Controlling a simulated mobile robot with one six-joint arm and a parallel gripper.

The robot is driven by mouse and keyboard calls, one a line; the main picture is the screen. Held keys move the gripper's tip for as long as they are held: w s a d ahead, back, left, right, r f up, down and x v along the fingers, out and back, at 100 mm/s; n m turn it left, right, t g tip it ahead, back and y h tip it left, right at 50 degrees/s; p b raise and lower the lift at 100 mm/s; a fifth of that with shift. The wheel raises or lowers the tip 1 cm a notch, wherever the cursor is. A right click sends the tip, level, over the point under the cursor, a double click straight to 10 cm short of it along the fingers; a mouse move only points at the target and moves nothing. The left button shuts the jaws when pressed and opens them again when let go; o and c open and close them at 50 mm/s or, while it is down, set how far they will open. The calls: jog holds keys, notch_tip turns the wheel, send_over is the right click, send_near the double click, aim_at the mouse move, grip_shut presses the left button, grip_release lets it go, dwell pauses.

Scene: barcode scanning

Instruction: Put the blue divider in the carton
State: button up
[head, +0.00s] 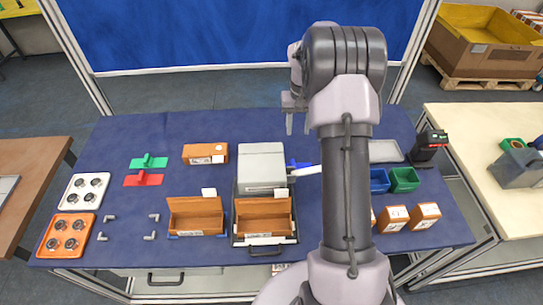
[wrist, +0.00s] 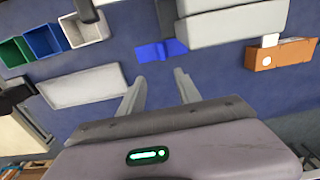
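The blue divider (head: 297,164) lies on the blue table mat just right of a grey box, partly covered by my arm in the head view. It also shows in the wrist view (wrist: 160,50), a short way beyond my fingertips. My gripper (head: 298,124) is over the back part of the table, its two fingers apart. In the wrist view my gripper (wrist: 158,86) is open with nothing between the fingers. Two open brown cartons stand at the front, one at left (head: 196,212) and one on a dark tray (head: 264,214). Which carton is meant I cannot tell.
The grey box (head: 262,165) stands behind the right open carton. A closed brown carton (head: 205,153), a green divider (head: 148,161) and a red divider (head: 143,180) lie left. Small bins (head: 404,179) and a black scanner (head: 430,142) are at right. The back middle of the mat is clear.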

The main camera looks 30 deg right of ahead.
jog(key=b, duration=0.2)
send_over(293, 161)
jog(key=f, duration=1)
jog(key=shift+s+d+f, duration=0.25)
jog(key=shift+d+f, duration=0.05)
jog(key=shift+f, duration=0.1)
jog(key=f, duration=0.2)
jog(key=f+b, duration=0.1)
jog(key=f, duration=0.2)
jog(key=shift+w+a+f+b, duration=0.3)
jog(key=shift+w+b, duration=0.05)
jog(key=shift+r, duration=0.1)
jog(key=shift+c, duration=0.4)
grip_shut()
